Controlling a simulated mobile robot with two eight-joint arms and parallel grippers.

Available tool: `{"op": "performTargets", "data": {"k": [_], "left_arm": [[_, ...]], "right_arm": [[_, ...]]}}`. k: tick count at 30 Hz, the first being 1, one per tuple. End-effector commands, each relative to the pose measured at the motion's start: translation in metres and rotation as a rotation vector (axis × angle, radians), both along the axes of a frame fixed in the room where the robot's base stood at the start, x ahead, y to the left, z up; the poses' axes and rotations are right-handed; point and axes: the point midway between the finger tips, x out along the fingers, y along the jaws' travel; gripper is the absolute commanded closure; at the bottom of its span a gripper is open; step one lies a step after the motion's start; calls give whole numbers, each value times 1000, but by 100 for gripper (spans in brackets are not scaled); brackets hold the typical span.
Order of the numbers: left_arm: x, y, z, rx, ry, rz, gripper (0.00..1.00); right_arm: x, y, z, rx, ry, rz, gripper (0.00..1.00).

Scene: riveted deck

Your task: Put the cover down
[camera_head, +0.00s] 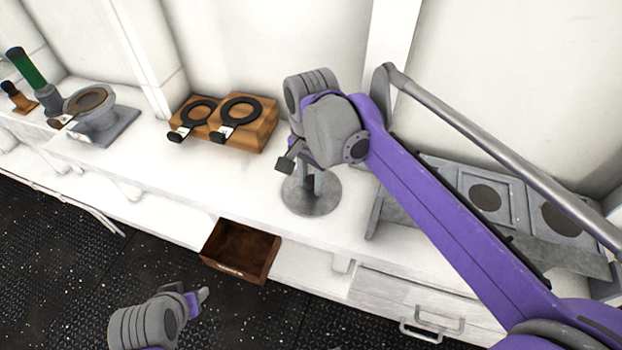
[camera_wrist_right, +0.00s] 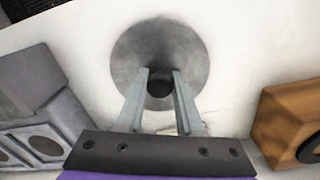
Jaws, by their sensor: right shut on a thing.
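The cover (camera_head: 318,201) is a round grey metal disc with a dark upright knob at its middle. It is over the white bench top, level, and I cannot tell whether it touches the surface. In the right wrist view the cover (camera_wrist_right: 192,50) lies below the fingers. My right gripper (camera_head: 303,172) is shut on its knob, between the two fingers (camera_wrist_right: 161,82). The arm partly hides the grip in the head view. My left gripper (camera_head: 203,294) is low over the floor in front of the bench, and its fingers are mostly hidden.
A wooden block (camera_head: 255,134) with two black rings stands left of the cover. A grey panel with round openings (camera_head: 445,169) stands right. An open wooden drawer (camera_head: 235,268) juts out below.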

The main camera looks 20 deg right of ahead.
Motion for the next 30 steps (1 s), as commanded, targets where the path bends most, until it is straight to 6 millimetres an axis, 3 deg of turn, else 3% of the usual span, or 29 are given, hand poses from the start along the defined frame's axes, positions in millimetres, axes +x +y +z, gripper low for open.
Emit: {"op": "performTargets", "data": {"k": [8, 9, 13, 23, 26, 30], "left_arm": [[-1, 0, -3, 0, 2, 0, 50], [-1, 0, -2, 0, 1, 0, 50], [-1, 0, -2, 0, 1, 0, 50], [0, 0, 0, 0, 0, 0, 50], [1, 0, 2, 0, -1, 0, 50], [1, 0, 4, 0, -3, 0, 50]], "right_arm": [[0, 0, -4, 0, 0, 0, 100], [0, 0, -3, 0, 0, 0, 59], [0, 0, -3, 0, 0, 0, 36], [0, 0, 0, 0, 0, 0, 35], [0, 0, 8, 0, 0, 0, 35], [0, 0, 34, 0, 0, 0, 35]]}}
